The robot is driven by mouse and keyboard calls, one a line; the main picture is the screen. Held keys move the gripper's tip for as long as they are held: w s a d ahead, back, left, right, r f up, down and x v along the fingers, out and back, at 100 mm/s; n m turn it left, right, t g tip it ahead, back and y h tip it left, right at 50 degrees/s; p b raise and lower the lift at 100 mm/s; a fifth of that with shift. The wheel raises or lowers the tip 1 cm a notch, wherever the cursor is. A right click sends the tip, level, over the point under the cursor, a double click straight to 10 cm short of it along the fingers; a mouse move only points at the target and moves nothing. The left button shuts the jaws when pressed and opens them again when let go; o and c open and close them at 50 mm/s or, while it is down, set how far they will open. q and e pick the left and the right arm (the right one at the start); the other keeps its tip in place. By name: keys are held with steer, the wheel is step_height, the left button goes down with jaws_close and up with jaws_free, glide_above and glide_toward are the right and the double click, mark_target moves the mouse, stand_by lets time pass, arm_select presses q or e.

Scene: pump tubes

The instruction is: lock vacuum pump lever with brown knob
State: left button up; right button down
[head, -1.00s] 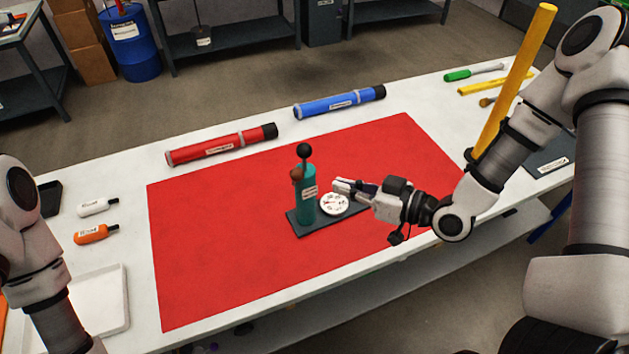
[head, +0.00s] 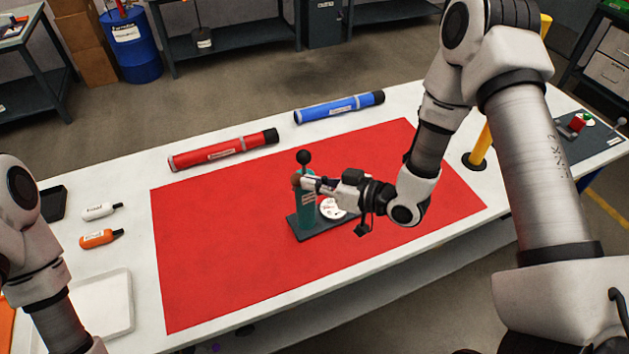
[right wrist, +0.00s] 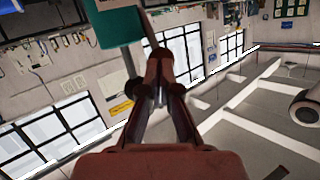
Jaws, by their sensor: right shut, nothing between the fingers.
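The vacuum pump stands upright on a dark base (head: 338,224) on the red mat. It has a teal body (head: 307,214), a black ball (head: 304,157) on top and a white round gauge (head: 328,208) beside it. The brown knob (head: 296,180) shows at the upper left of the body. My right gripper (head: 308,183) is shut and empty, its tips at the upper body close to the knob; I cannot tell if they touch. In the right wrist view, the closed fingers (right wrist: 161,62) are near a teal part (right wrist: 119,27). My left gripper is out of view.
Red (head: 222,150) and blue (head: 339,107) tubes lie behind the mat (head: 230,255). White (head: 99,211) and orange (head: 97,239) bottles and a white tray (head: 102,305) are at left. A yellow post (head: 479,147) stands at right, partly behind my right arm.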

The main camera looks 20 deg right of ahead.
steer(key=shift+w+r+m+g+p, duration=0.4)
steer(key=shift+w+r+g+p, duration=0.2)
steer(key=shift+r+p, duration=0.25)
steer(key=shift+a+f+h, duration=0.1)
steer(key=shift+f+h, duration=0.15)
steer(key=shift+h, duration=0.15)
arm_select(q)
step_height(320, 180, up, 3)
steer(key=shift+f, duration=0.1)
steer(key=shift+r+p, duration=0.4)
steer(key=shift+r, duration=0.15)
arm_select(e)
steer(key=shift+r, duration=0.8)
steer(key=shift+r, duration=0.1)
